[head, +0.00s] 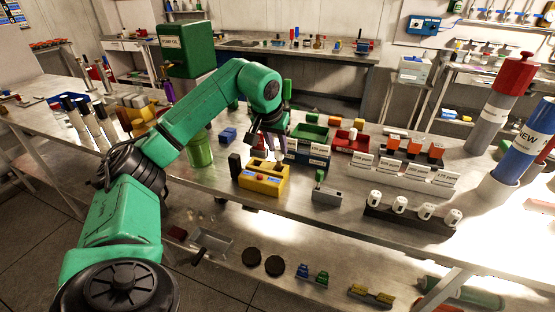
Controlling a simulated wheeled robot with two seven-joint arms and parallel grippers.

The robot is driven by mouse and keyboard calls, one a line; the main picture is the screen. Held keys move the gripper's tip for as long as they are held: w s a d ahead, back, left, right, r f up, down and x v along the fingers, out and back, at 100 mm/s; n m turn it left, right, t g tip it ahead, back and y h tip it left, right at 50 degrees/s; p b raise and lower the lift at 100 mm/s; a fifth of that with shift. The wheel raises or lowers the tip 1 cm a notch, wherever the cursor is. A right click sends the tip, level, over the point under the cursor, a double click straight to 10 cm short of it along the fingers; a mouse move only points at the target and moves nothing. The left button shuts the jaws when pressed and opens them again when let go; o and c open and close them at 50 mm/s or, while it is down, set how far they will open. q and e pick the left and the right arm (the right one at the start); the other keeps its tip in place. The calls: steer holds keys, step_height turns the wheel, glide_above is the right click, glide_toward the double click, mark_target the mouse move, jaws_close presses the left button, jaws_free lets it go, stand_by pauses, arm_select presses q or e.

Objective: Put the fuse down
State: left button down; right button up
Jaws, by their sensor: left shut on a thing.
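My left gripper (267,143) points down just behind and above the yellow device (263,180) on the steel bench (340,209). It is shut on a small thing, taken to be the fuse. The fuse is too small and too hidden by the fingers to make out clearly. A green bin (309,132) and a red bin (351,138) stand to the right of the gripper. My right gripper is not in view.
A row of white labelled cards (405,176) and a dark rack of white cylinders (412,212) stand to the right. A small grey block with a green-topped lever (326,192) is near the yellow device. A red-capped cylinder (500,100) stands at far right.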

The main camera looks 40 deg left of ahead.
mark_target(277, 157)
arm_select(q)
steer(key=f, duration=0.3)
steer(key=shift+s+f, duration=0.1)
steer(key=shift+s, duration=0.1)
steer(key=c, duration=0.6)
jaws_free()
steer(key=shift+w, duration=0.1)
steer(key=v, duration=1.2)
steer(key=shift+p, duration=0.3)
